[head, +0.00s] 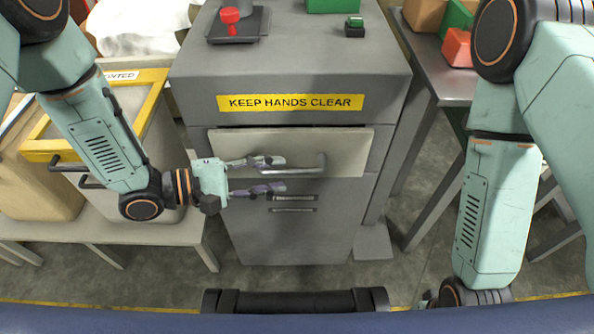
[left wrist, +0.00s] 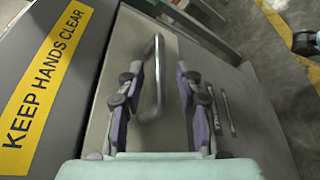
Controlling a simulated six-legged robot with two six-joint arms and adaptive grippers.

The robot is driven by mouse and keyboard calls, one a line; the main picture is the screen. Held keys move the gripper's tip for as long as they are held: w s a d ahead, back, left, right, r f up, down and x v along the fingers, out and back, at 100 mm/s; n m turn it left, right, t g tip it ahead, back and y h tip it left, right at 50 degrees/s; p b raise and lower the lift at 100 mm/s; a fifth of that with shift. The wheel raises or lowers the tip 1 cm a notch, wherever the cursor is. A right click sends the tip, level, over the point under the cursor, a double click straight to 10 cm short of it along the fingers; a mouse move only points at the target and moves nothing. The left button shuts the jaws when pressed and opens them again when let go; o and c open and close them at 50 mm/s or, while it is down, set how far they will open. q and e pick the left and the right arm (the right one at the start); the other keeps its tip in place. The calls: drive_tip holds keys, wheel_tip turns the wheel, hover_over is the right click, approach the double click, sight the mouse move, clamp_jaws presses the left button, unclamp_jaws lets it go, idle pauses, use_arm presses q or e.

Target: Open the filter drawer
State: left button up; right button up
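The filter drawer (head: 235,143) is a pale panel in the grey cabinet under a yellow "KEEP HANDS CLEAR" label. A narrow dark gap runs along its top edge; I cannot tell whether it stands out at all. In the left wrist view the handle (left wrist: 158,75) lies between the spread fingers of the gripper (left wrist: 160,82), with space on both sides. My right gripper is out of view.
A bin with a yellow rim (head: 152,98) stands left on a bench. A grey table (head: 455,85) with coloured boxes stands right. Floor shows in front.

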sight(287, 173)
use_arm(q)
drive_tip(key=shift+b+x, duration=0.65)
drive_tip(key=shift+x, duration=1.9)
drive_tip(key=shift+c, duration=0.3)
clamp_jaws()
